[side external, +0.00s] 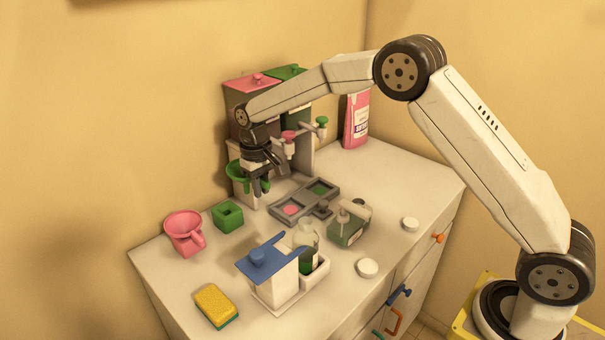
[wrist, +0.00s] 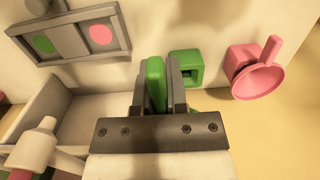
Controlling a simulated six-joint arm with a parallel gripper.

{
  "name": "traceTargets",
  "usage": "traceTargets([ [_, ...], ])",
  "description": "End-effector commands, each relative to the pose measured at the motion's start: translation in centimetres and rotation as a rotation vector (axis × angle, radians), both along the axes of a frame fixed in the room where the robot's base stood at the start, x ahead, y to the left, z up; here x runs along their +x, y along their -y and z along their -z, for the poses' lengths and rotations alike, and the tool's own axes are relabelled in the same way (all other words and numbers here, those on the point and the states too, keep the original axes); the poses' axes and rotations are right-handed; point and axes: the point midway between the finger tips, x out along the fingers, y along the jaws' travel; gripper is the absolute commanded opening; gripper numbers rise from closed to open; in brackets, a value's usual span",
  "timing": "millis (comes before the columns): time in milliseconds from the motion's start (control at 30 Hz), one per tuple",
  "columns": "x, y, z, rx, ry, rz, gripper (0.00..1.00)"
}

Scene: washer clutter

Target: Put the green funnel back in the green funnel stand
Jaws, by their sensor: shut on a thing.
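My gripper (side external: 259,190) is shut on the handle of the green funnel (side external: 234,171), in front of the dispenser in the side view. The funnel's bowl shows to the left of the fingers and looks raised above the counter. In the wrist view a green strip of the funnel (wrist: 155,84) sits between the fingers (wrist: 156,75); its bowl is hidden there. The green funnel stand (side external: 228,216), a square block with an open top, is on the counter, lower left of the gripper. In the wrist view the stand (wrist: 196,68) is just right of the fingers, apart from the funnel.
A pink funnel (side external: 183,223) rests in its stand left of the green stand. The dispenser (side external: 240,100) with taps stands behind. A grey tray (side external: 276,213) lies right of the gripper. A blue-topped box (side external: 262,258), bottles and a yellow sponge (side external: 214,303) occupy the front.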

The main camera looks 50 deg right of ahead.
Motion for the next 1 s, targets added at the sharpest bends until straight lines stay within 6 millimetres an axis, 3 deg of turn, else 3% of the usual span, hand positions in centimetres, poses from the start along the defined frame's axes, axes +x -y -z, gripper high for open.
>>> traceTargets([
  [600, 4.3, -3.3, -1.0, -0.008, -0.026, 0.002, 0.0],
  [1000, 4.9, -4.0, -1.2, -0.01, -0.032, 0.003, 0.0],
])
